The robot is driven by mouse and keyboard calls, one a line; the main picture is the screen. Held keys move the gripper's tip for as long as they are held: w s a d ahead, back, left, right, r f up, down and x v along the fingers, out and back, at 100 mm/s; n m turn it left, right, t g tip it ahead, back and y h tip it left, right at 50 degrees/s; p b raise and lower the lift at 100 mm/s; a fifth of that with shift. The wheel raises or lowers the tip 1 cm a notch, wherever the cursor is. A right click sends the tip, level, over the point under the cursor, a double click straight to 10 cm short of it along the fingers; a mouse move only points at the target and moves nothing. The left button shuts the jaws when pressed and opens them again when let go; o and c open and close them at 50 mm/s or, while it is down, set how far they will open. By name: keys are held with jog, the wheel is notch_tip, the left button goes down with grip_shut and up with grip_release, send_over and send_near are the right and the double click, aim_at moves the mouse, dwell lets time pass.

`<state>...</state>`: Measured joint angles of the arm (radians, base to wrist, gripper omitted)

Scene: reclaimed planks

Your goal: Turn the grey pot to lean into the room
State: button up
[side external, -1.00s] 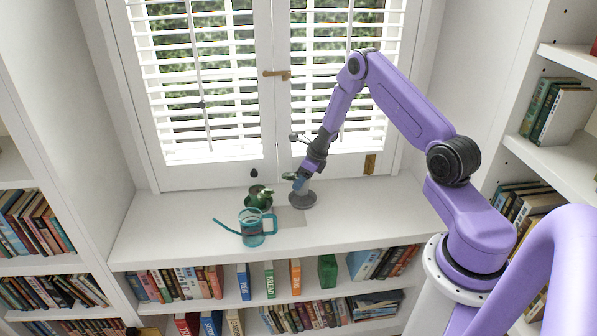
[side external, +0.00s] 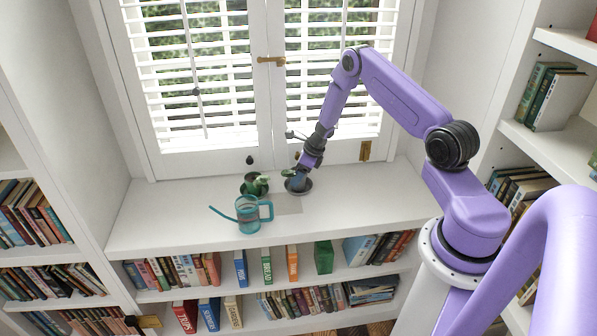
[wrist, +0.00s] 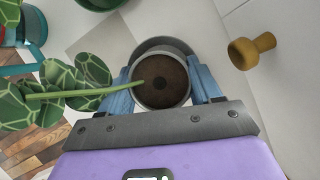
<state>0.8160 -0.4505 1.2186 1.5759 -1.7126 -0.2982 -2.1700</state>
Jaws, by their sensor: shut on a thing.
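The grey pot (wrist: 160,82), round and filled with dark soil, sits between my gripper's two blue fingers in the wrist view. My gripper (wrist: 162,92) is shut on it, a finger at each side. A stem runs from the soil to the left, ending in patterned green leaves (wrist: 92,70). In the side view my gripper (side external: 298,184) is low over the white sill and mostly hides the pot. The leaves (side external: 289,173) show to its left. A wider grey dish shape (side external: 309,187) shows around the pot's foot; whether the pot touches it is unclear.
A teal watering can (side external: 247,214) and a dark green pot with a plant (side external: 254,184) stand left of my gripper on the sill (side external: 160,215). Shuttered windows rise behind. A brass knob (wrist: 252,50) is close at right in the wrist view. The sill's right side is clear.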

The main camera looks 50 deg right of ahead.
jog(key=o, duration=1.5)
jog(key=shift+c, duration=0.2)
